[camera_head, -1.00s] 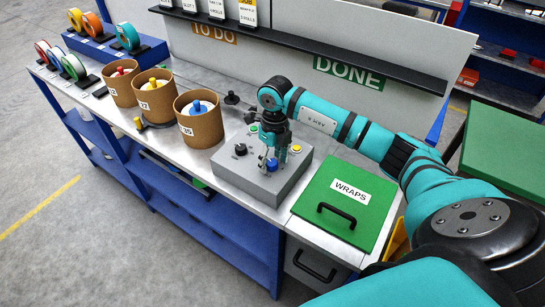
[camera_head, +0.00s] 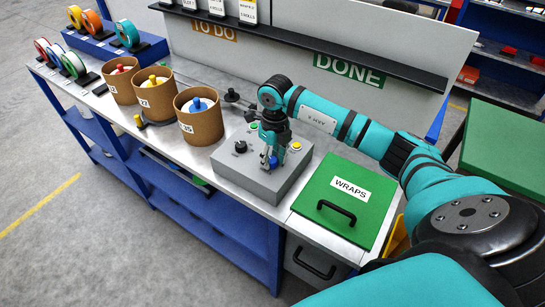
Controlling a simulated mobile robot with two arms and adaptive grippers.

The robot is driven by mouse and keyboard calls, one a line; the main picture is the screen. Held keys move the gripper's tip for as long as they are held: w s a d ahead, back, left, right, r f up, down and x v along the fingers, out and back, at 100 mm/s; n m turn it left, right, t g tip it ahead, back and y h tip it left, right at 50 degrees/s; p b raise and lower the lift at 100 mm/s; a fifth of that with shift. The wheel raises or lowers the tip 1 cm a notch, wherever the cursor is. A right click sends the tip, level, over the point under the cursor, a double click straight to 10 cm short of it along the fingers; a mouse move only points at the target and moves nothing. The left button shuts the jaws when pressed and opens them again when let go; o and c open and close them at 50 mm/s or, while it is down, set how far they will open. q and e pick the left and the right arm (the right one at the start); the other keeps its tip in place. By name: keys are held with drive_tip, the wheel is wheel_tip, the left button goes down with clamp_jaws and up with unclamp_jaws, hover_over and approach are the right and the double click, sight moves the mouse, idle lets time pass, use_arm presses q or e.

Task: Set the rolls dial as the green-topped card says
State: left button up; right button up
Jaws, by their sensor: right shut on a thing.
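A grey control box (camera_head: 258,180) stands on the bench with a black knob (camera_head: 240,147), a green button (camera_head: 253,126), a yellow button (camera_head: 295,146) and a blue knob (camera_head: 273,162). My right gripper (camera_head: 270,160) points down over the box's front and is shut on the blue knob, partly hiding it. Any dial markings are too small to read. White cards, among them one at the right (camera_head: 248,12), stand on the black rail at the top. My left gripper is not in view.
Three brown tubs (camera_head: 201,124) with coloured knobs stand left of the box. A green WRAPS lid (camera_head: 345,205) with a black handle lies close on its right. Coloured tape rolls (camera_head: 127,35) stand at the far left. My right arm spans above the bench's right side.

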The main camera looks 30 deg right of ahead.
drive_tip(key=m, duration=0.2)
drive_tip(key=shift+m+b, duration=0.4)
drive_tip(key=m, duration=0.3)
drive_tip(key=shift+m+b, duration=0.3)
drive_tip(key=shift+m, duration=0.1)
drive_tip(key=m, duration=0.3)
drive_tip(key=shift+a+m+t, duration=0.1)
drive_tip(key=shift+m+t, duration=0.2)
drive_tip(key=m, duration=0.3)
drive_tip(key=shift+m+b, duration=0.3)
drive_tip(key=shift+b, duration=0.1)
drive_tip(key=m, duration=0.6)
drive_tip(key=shift+w+a+h, duration=0.1)
drive_tip(key=shift+h, duration=0.2)
drive_tip(key=m, duration=0.6)
drive_tip(key=shift+w+r+m, duration=0.1)
drive_tip(key=shift+m, duration=0.3)
